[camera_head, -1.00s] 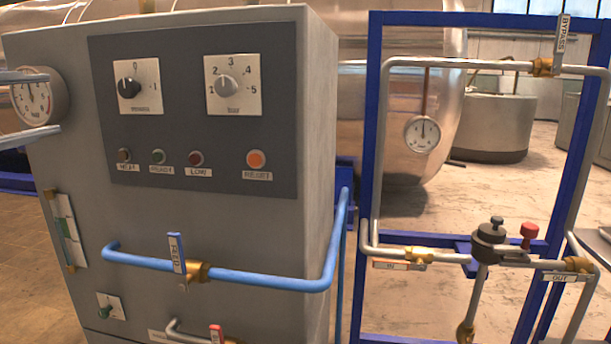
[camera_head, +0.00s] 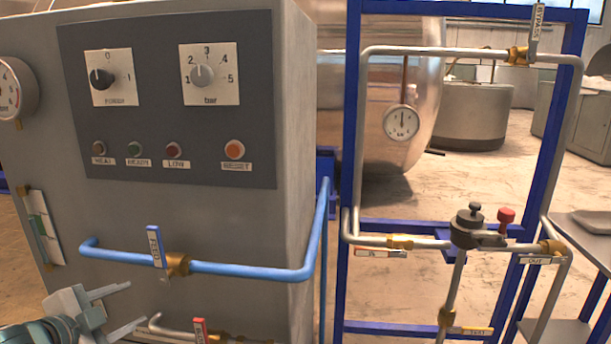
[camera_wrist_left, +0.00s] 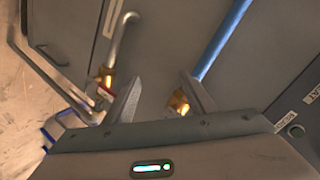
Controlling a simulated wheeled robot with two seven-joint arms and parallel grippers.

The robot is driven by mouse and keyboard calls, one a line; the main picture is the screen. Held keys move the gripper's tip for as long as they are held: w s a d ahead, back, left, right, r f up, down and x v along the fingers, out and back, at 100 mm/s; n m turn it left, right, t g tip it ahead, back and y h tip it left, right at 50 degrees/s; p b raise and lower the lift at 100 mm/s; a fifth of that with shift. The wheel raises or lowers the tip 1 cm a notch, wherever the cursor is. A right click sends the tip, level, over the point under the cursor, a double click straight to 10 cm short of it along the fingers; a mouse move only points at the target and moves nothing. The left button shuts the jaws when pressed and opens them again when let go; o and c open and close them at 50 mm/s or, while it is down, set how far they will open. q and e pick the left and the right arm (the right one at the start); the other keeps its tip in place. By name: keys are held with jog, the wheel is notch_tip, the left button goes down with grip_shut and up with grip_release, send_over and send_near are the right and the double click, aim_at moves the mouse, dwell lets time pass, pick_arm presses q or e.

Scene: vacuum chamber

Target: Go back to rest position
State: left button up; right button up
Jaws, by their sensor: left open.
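My left gripper (camera_head: 128,306) is at the lower left of the head view, in front of the lower part of the grey control cabinet (camera_head: 200,225). Its two fingers are apart and nothing is between them. In the left wrist view the gripper (camera_wrist_left: 160,100) also shows open, with the cabinet face, a blue pipe (camera_wrist_left: 222,40) and brass valves beyond its fingers. My right gripper is not in view.
The blue FEED pipe (camera_head: 250,269) with its FEED valve handle (camera_head: 155,246) sticks out from the cabinet. A red-handled valve (camera_head: 200,330) is below. A blue frame (camera_head: 352,120) with pipes and valves stands at the right. Open floor (camera_head: 400,290) shows behind it.

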pick_arm(q)
jog(key=s+d+f+n+g+y, duration=0.1)
jog(key=s+d+f+n+g, duration=0.3)
jog(key=s+f, duration=0.8)
jog(key=s+d+f+n+g, duration=0.2)
jog(key=s+d+f+n, duration=0.4)
jog(key=f, duration=1)
jog(key=s+d+f+g, duration=0.2)
jog(key=s+d+f, duration=0.1)
jog(key=s, duration=0.4)
jog(key=s+d+f+g, duration=0.2)
jog(key=s+d, duration=0.1)
jog(key=s, duration=0.4)
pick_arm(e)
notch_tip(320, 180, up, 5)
pick_arm(q)
jog(key=w+d+f+t+p, duration=0.1)
jog(key=f+p, duration=0.4)
jog(key=f, duration=0.7)
jog(key=w+d+f+t+p, duration=0.1)
jog(key=f+p, duration=0.4)
jog(key=f, duration=0.7)
jog(key=shift+w+d+h, duration=0.2)
jog(key=shift+d+h, duration=0.2)
jog(key=shift+d, duration=0.25)
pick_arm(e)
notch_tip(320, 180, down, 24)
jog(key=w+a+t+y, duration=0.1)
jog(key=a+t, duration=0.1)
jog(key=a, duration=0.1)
